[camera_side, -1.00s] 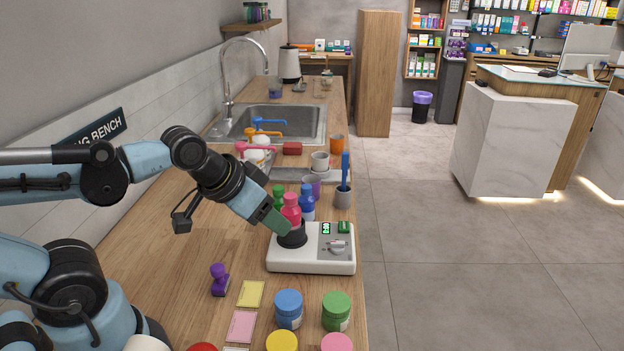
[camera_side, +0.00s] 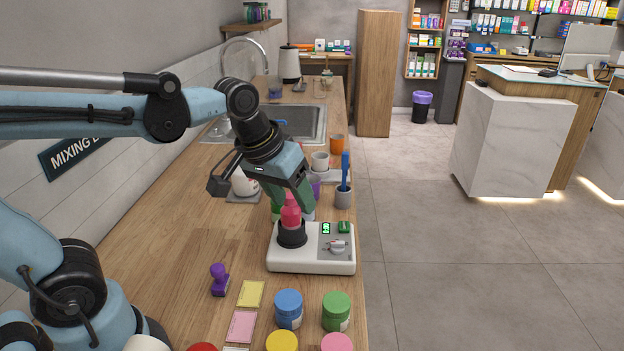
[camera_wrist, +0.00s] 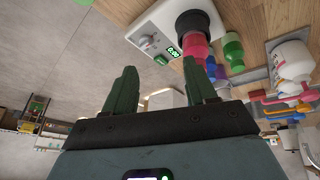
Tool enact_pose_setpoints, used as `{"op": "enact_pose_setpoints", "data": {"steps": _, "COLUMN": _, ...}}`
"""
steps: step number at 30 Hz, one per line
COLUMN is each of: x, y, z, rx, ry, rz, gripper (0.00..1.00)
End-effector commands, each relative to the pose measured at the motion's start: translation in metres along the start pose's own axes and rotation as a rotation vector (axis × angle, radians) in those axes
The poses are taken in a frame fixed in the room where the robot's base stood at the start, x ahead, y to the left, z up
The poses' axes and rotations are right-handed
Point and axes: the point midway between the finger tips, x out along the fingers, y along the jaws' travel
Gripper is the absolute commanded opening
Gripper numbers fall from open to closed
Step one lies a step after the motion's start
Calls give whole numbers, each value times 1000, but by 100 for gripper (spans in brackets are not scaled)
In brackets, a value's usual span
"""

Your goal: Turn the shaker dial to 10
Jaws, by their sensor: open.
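The white shaker (camera_side: 311,262) stands on the wooden counter with a grey dial (camera_side: 337,246) on its front right panel. A small green display (camera_side: 326,228) and a green button (camera_side: 344,227) sit above the dial. A pink-red bottle (camera_side: 291,214) stands in the shaker's black holder. In the wrist view the dial (camera_wrist: 147,42) lies beyond the fingers (camera_wrist: 163,85), upper left of the bottle (camera_wrist: 194,47).
Green and blue bottles stand behind the shaker, partly hidden. A grey cup with a blue tool (camera_side: 343,196) is at the back right. Blue (camera_side: 288,309) and green (camera_side: 336,311) jars stand in front. A purple stamp (camera_side: 219,280) is at the left.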

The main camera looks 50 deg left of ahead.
Motion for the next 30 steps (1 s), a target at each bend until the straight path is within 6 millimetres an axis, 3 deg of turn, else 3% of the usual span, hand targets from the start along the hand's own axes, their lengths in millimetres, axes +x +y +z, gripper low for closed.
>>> {"op": "enact_pose_setpoints", "data": {"steps": 6, "x": 7, "y": 23, "z": -34, "rx": -206, "ry": -155, "rz": -59, "gripper": 56}}
{"op": "enact_pose_setpoints", "data": {"steps": 15, "x": 29, "y": 48, "z": -62, "rx": -445, "ry": -314, "rz": -180, "gripper": 56}}
{"op": "enact_pose_setpoints", "data": {"steps": 25, "x": 43, "y": 53, "z": -65, "rx": -513, "ry": -351, "rz": -224, "gripper": 56}}
{"op": "enact_pose_setpoints", "data": {"steps": 30, "x": 63, "y": 50, "z": -56, "rx": -512, "ry": -350, "rz": -222, "gripper": 56}}
